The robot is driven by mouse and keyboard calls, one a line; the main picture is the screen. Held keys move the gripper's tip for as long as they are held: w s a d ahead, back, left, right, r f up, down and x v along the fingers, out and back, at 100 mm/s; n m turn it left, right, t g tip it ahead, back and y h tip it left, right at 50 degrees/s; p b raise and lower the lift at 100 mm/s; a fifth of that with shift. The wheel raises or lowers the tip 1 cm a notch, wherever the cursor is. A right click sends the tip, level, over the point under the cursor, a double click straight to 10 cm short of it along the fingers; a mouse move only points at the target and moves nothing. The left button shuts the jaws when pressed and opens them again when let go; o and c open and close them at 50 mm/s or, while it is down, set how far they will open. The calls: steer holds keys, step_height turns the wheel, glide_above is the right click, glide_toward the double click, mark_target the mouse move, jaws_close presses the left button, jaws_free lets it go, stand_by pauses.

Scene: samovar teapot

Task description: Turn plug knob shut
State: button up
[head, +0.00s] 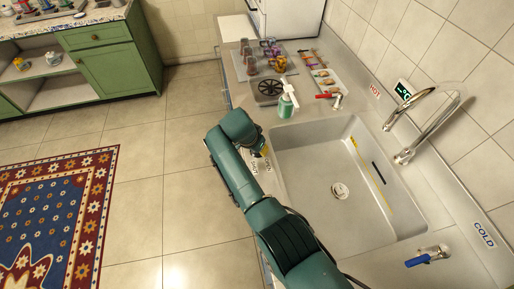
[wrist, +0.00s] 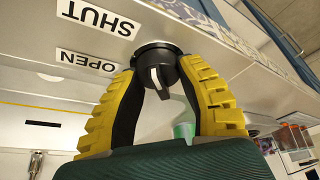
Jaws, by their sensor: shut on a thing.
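The plug knob (wrist: 165,92) is dark and round with a raised grip bearing a pale line, mounted on the pale sink front in the wrist view. Labels SHUT (wrist: 100,17) and OPEN (wrist: 86,62) appear upside down to its left. My gripper (wrist: 156,68) has yellow ribbed fingers with dark inner pads, one on each side of the knob, shut on it. The pale line on the knob points toward the lower part of the wrist picture, at neither label. In the head view my gripper (head: 262,150) is at the sink's left front edge, and the knob is hidden there.
The sink basin (head: 300,165) has a drain (head: 340,190) in its floor. A tall faucet (head: 430,115), red-handled tap (head: 331,96) and blue-handled tap (head: 425,257) stand around it. A green bottle (head: 286,105) stands behind my gripper.

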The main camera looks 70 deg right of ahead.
steer(key=shift+s+a+f, duration=0.1)
steer(key=shift+s+f, duration=0.05)
steer(key=shift+f, duration=0.2)
steer(key=o, duration=1.2)
steer(key=shift+r, duration=0.25)
steer(key=shift+r, duration=0.2)
steer(key=v, duration=1.1)
steer(key=shift+r, duration=0.25)
steer(key=shift+w+a, duration=0.1)
steer(key=shift+w, duration=0.1)
